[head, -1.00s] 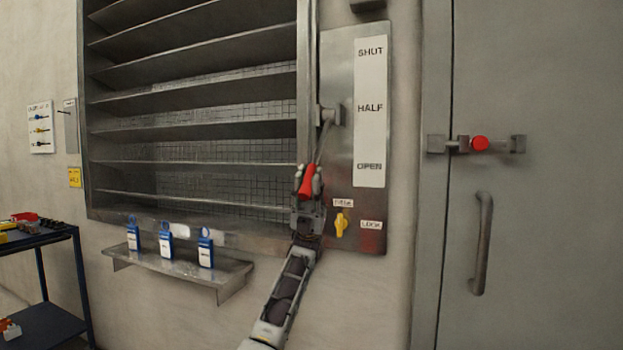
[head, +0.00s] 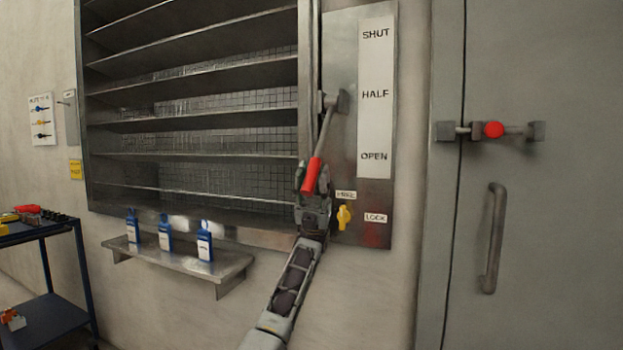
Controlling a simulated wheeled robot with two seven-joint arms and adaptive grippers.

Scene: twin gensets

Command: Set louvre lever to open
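The louvre lever (head: 325,133) is a grey rod with a red grip (head: 312,175). It pivots on the metal panel and slants down and slightly left, its red grip about level with or just below the OPEN mark (head: 374,156). The label strip (head: 375,125) reads SHUT, HALF, OPEN from top to bottom. My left gripper (head: 312,180) is at the red grip, coming from below. Its fingers look spread to either side of the grip, with the grip between them. Any contact is hard to tell. The louvre slats (head: 195,113) stand apart with mesh behind. My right gripper is not in view.
A yellow knob (head: 343,217) sits just right of my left gripper, near the LOCK label (head: 376,217). A door with a handle (head: 493,238) is at right.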

